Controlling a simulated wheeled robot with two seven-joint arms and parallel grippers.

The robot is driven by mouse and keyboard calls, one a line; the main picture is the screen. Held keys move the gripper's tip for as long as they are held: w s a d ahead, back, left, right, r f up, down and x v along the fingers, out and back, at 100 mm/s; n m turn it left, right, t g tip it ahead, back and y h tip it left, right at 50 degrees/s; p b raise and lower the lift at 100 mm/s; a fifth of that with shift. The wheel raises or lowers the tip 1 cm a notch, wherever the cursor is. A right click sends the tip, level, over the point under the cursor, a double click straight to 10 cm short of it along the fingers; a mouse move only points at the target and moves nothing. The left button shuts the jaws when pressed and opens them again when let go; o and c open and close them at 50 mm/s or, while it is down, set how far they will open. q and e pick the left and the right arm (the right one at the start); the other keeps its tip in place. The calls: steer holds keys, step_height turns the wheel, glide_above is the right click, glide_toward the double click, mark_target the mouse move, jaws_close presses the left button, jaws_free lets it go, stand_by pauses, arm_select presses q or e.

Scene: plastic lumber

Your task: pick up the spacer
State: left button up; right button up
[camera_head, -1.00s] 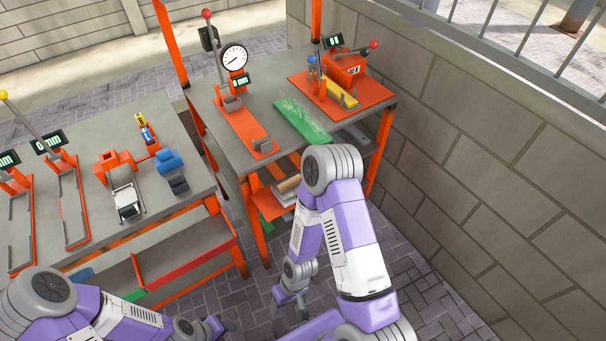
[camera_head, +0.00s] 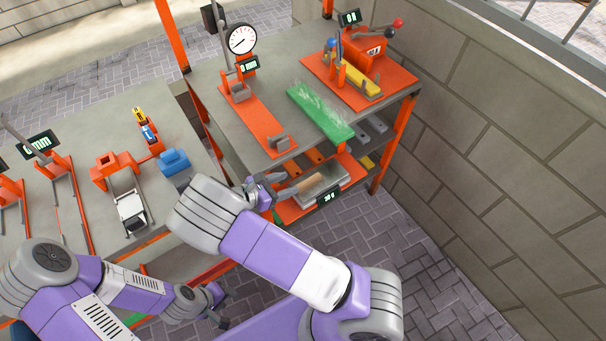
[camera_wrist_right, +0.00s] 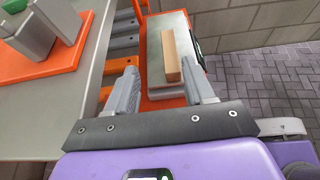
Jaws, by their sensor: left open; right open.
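A tan oblong block (camera_head: 311,182), the likely spacer, lies on the grey plate of a scale on the lower shelf. In the right wrist view the tan block (camera_wrist_right: 171,56) lies lengthwise on the plate, beyond the fingertips. My right gripper (camera_head: 280,186) is just left of the scale, its fingers pointing toward the block. In the right wrist view my right gripper (camera_wrist_right: 162,80) is open and empty, apart from the block. My left gripper (camera_head: 222,302) is open and empty, low in front of the left bench.
The scale (camera_head: 333,173) has a small display at its front. Above it is a bench top (camera_head: 205,75) with a green sheet-like piece (camera_head: 320,112), a dial gauge (camera_head: 241,40) and a red lever press (camera_head: 362,55). A block wall (camera_head: 480,130) stands at the right.

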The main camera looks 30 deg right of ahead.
mark_target(306, 183)
steer(key=d+f, duration=0.1)
steer(key=d+b, duration=0.1)
steer(key=d, duration=0.1)
steer(key=s+d+f+b, duration=0.1)
steer(key=d, duration=0.1)
steer(key=shift+s+f, duration=0.1)
steer(key=shift+f, duration=0.25)
steer(key=shift+d+f, duration=0.15)
steer(key=shift+d, duration=0.4)
jaws_close()
